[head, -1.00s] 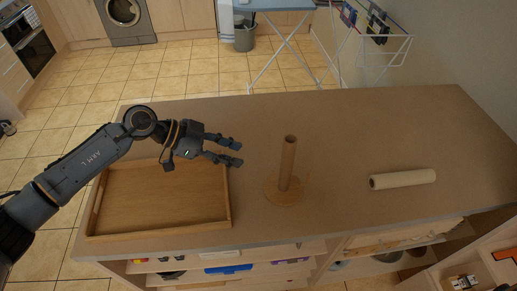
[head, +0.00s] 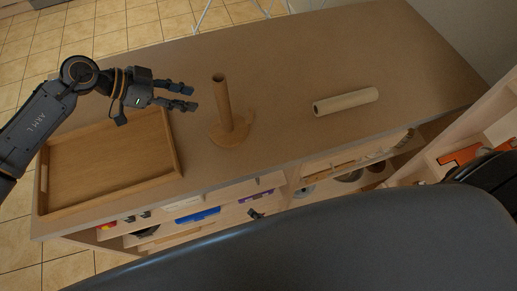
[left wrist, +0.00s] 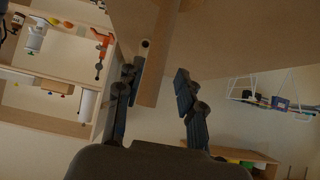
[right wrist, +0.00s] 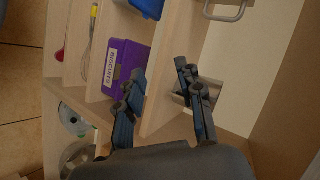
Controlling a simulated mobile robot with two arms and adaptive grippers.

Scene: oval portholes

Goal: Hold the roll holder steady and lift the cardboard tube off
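The post inside is hidden. My left gripper (head: 195,98) is open and empty just left of the tube in the head view, with a gap between. In the left wrist view the tube (left wrist: 154,75) shows between the spread fingers, beyond them. My right gripper (right wrist: 160,80) is open and empty in the right wrist view, facing the shelves below the worktop.
A pale roll (head: 346,102) lies on the worktop to the right of the holder. A wooden tray (head: 178,165) lies to the left. Below the front edge are shelves with a purple biscuits box (right wrist: 124,66) and a blue box (head: 198,215). My dark arm part covers the head view's bottom right.

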